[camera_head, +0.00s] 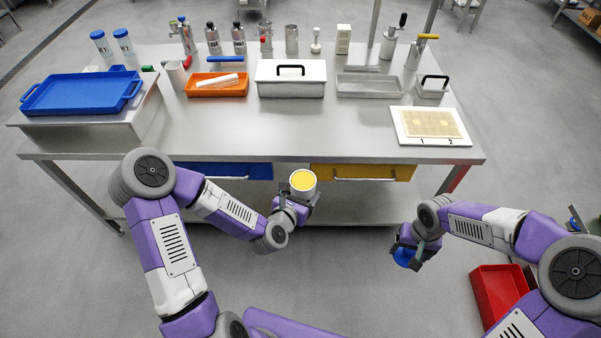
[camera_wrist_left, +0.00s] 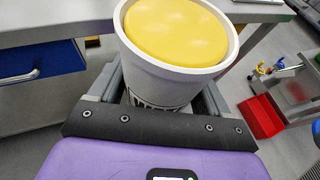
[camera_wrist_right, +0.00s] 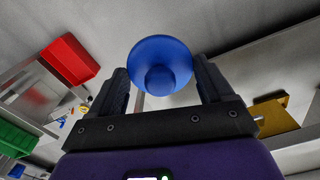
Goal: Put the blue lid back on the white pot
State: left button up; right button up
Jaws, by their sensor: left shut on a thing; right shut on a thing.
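A white pot (camera_head: 302,188) with yellow content filling its open top is held upright in my left gripper (camera_head: 301,194), in front of the table's front edge. In the left wrist view the white pot (camera_wrist_left: 176,80) sits between the two fingers and its top carries no lid. My right gripper (camera_head: 408,248) is shut on the blue lid (camera_head: 404,257), to the right of the pot and apart from it. In the right wrist view the blue lid (camera_wrist_right: 160,62), a round disc with a central knob, is between the fingertips.
The steel table (camera_head: 290,143) stands ahead, with a blue drawer (camera_head: 225,170) and a yellow drawer (camera_head: 362,173) below its front edge. A red bin (camera_head: 497,290) is on the floor at right. The space between my grippers is clear.

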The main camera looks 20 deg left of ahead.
pick_arm(q)
jog(key=d+m+g+h, duration=0.1)
jog(key=d+m+h, duration=0.2)
jog(key=d, duration=0.2)
jog(key=s+d+f+m+g+h, duration=0.1)
jog(key=d+m+h, duration=0.2)
jog(key=d, duration=0.3)
jog(key=shift+s+f+g+h, duration=0.25)
jog(key=shift+g+h, duration=0.15)
jog(key=shift+h, duration=0.1)
pick_arm(e)
jog(key=w+a+r+m, duration=0.3)
jog(key=a+r, duration=0.6)
jog(key=a, duration=0.1)
jog(key=w+a+r+m, duration=0.3)
jog(key=a+r, duration=0.6)
jog(key=a, duration=0.2)
jog(key=shift+f, duration=2)
jog(key=shift+f, duration=0.9)
